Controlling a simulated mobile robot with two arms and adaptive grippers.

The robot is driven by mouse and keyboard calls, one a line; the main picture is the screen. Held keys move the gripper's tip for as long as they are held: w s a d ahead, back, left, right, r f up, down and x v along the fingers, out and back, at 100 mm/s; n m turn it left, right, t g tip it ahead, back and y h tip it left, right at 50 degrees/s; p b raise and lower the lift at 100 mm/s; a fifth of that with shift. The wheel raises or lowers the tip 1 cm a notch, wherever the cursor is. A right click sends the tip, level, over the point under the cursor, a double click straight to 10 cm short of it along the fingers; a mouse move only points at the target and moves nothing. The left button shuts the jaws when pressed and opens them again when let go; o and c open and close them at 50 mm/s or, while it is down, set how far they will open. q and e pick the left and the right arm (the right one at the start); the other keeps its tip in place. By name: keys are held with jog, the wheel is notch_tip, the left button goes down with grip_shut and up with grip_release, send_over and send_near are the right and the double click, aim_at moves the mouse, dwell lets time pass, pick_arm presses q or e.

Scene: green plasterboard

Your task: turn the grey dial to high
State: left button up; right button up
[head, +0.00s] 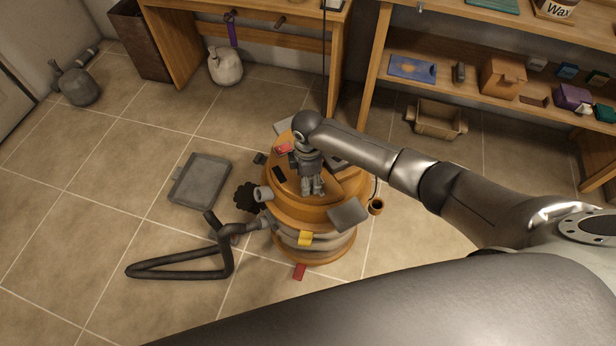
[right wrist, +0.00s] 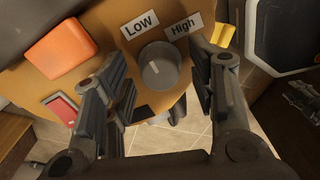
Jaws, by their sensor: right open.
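The grey dial (right wrist: 161,66) is a round knob on an orange-brown wooden surface in the right wrist view. A "LOW" label (right wrist: 140,24) is above it to the left, and a "High" label (right wrist: 182,26) is above it to the right. A small pale mark shows on the dial; its exact direction is hard to tell. My right gripper (right wrist: 162,78) is open, with one finger on each side of the dial and gaps showing between. In the head view my right gripper (head: 312,187) points down over the round wooden stand (head: 318,214), and the dial cannot be made out there. My left gripper is not in view.
An orange block (right wrist: 60,48) and a red item (right wrist: 62,107) lie left of the dial. A dark bent hose (head: 180,272) and a grey tray (head: 200,181) are on the floor left of the stand. A shelf (head: 480,90) stands behind; tiled floor at left is mostly clear.

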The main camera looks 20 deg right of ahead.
jog(key=c, duration=1)
jog(key=shift+r+m+p, duration=0.2)
jog(key=shift+m+p, duration=0.8)
jog(key=shift+p, duration=0.05)
jog(key=m+p, duration=0.2)
jog(key=m, duration=0.1)
jog(key=shift+a+m+p, duration=0.1)
jog(key=shift+m+p, duration=0.2)
jog(key=shift+p, duration=0.05)
jog(key=m+p, duration=0.2)
jog(key=m, duration=0.1)
jog(key=shift+f+m+p, duration=0.15)
jog(key=shift+m+p, duration=0.45)
jog(key=shift+m, duration=1.1)
jog(key=o, duration=1)
